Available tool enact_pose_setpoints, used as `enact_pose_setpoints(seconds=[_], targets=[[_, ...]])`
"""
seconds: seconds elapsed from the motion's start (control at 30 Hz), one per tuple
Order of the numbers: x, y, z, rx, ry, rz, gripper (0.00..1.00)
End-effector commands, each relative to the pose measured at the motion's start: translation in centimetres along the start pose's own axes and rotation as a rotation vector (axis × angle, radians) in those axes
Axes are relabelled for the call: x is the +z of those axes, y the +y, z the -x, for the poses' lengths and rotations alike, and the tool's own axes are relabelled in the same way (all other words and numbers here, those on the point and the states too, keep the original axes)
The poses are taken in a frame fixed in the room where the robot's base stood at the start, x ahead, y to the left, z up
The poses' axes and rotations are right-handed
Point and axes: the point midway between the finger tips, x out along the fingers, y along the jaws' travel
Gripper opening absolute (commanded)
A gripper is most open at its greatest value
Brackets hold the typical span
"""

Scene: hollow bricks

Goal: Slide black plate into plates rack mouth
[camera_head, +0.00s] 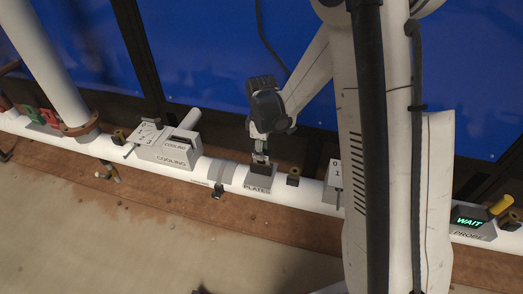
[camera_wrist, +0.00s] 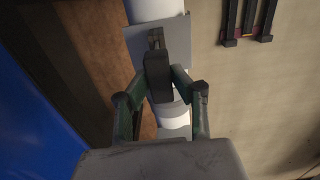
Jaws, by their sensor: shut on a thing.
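The plates rack (camera_head: 256,188) is a small grey box with a dark top and partly readable "PLATE" lettering, set on the white pipe. My gripper (camera_head: 261,158) points down right above it. In the wrist view, my gripper (camera_wrist: 160,90) is shut on a dark upright block, which looks like the black plate (camera_wrist: 158,80). Beyond its far end is a grey square face (camera_wrist: 172,38), seemingly the rack, with a narrow dark brownish slot in it. The plate's end meets or overlaps the slot in this view; I cannot tell how far in it is.
A grey "COOLING" box (camera_head: 168,153) sits on the pipe to the left. A small brown-black fitting (camera_head: 293,176) stands close right of the rack, with a "0 1" switch box (camera_head: 334,182) beyond. A "PROBE" box (camera_head: 472,229) reading WAIT is far right. Blue panels stand behind.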

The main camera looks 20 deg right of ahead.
Motion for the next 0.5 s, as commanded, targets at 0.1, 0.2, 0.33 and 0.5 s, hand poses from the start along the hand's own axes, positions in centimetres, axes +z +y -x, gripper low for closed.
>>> enact_pose_setpoints(seconds=[0.1, 0.2, 0.33, 0.5], targets=[[0.00, 0.00, -0.34, 0.000, 0.000, 0.000, 0.00], [0.00, 0.00, -0.55, 0.000, 0.000, 0.000, 0.00], [0.00, 0.00, -0.82, 0.000, 0.000, 0.000, 0.00], [0.00, -0.01, -1.18, 0.000, 0.000, 0.000, 0.00]])
